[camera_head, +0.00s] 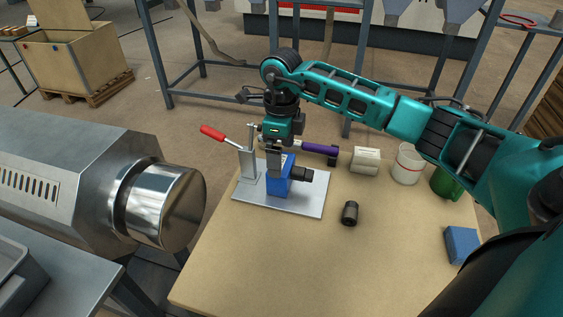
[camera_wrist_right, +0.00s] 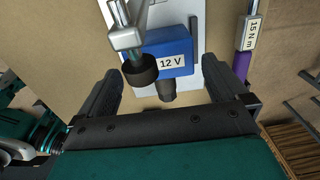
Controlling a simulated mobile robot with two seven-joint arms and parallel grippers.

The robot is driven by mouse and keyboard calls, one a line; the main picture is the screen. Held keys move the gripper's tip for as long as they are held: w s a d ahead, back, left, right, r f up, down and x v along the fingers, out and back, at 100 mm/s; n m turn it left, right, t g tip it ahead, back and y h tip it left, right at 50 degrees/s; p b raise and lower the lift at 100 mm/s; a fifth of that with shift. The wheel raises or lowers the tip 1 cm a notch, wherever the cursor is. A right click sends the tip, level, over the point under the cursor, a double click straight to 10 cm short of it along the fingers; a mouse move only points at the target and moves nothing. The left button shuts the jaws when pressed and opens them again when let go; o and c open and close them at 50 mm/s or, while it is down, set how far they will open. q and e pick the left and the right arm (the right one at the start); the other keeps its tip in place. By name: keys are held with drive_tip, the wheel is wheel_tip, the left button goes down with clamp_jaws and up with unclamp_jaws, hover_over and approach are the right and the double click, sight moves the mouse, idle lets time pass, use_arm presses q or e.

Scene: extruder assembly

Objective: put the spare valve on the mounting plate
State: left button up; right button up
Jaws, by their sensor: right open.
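A blue valve (camera_head: 279,187) labelled 12 V, with a dark round end, is on the pale grey mounting plate (camera_head: 307,205). It also shows in the right wrist view (camera_wrist_right: 185,47). A toggle clamp (camera_head: 248,165) with a red handle (camera_head: 212,132) stands on the plate; its dark rubber tip (camera_wrist_right: 140,72) is in front of the valve in the wrist view. My right gripper (camera_head: 275,160) is over the valve. In the wrist view its open fingers (camera_wrist_right: 165,80) are spread wide to either side of the valve. My left gripper is not in view.
A short black cylinder (camera_head: 350,213) stands right of the plate on the wooden table (camera_head: 300,270). The front table is clear.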

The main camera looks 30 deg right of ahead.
wheel_tip(320, 180, up, 8)
drive_tip(key=shift+f, duration=0.15)
idle(0.6)
